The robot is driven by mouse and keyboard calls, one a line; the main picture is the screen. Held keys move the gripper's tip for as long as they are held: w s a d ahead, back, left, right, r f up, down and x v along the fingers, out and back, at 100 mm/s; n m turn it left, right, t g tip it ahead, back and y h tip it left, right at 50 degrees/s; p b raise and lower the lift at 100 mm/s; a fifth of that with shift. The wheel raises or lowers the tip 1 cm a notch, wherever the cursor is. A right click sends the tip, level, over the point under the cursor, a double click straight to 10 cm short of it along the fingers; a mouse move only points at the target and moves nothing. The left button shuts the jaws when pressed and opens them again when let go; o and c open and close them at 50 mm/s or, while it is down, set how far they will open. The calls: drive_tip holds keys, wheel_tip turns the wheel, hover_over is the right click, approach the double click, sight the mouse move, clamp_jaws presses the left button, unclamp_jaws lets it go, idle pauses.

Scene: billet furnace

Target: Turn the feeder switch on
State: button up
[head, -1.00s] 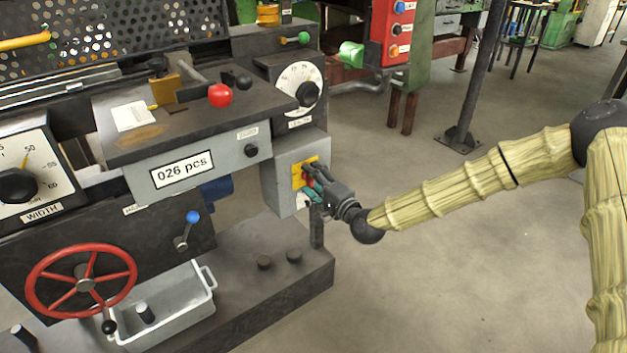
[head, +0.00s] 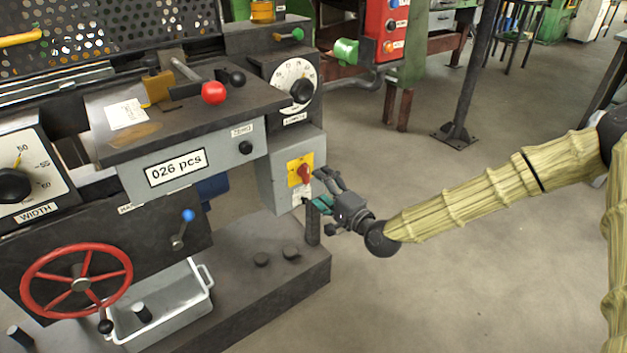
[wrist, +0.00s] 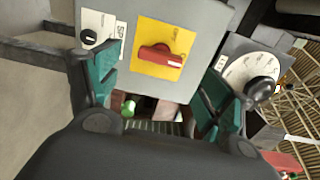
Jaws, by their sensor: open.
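The switch is a red rotary knob (head: 304,173) on a yellow plate (head: 293,172), on the side of a grey box at the machine's right end. In the wrist view the red knob (wrist: 160,56) sits on the yellow plate (wrist: 181,38), between and beyond my fingers, its long side running across the picture. My gripper (head: 318,190) is open and empty, just right of the plate and apart from the knob. In the wrist view its teal fingertips (wrist: 158,80) are spread on both sides. A white label with a small black knob (wrist: 89,37) is beside the plate.
A dial with a black knob (head: 302,90) is above the switch box. A red-knobbed lever (head: 213,92), a red handwheel (head: 77,282) and a grey bin (head: 172,318) are on the left. A post (head: 468,90) stands behind my arm.

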drive_tip(key=v, duration=0.5)
drive_tip(key=shift+s+d, duration=0.3)
